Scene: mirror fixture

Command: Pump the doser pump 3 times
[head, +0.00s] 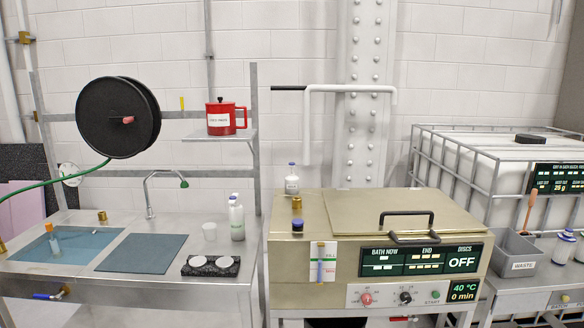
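I see no part clearly marked as a doser pump, and I cannot tell which item it is. On the top left of the beige bath machine (390,275) stand a small white bottle with a blue cap (292,185), a brass cylinder (297,203) and a low dark-blue knob or cap (297,226). White bottles with blue tops (564,246) stand at the right edge of the view, on the side cart. Neither of my grippers is in view.
The machine's closed lid has a black handle (407,222), and its display reads OFF. A steel sink bench (150,268) with a tap (150,195) and white bottle (236,218) stands left. A grey waste bin (516,256) stands right. A red canister (222,117) is on the shelf.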

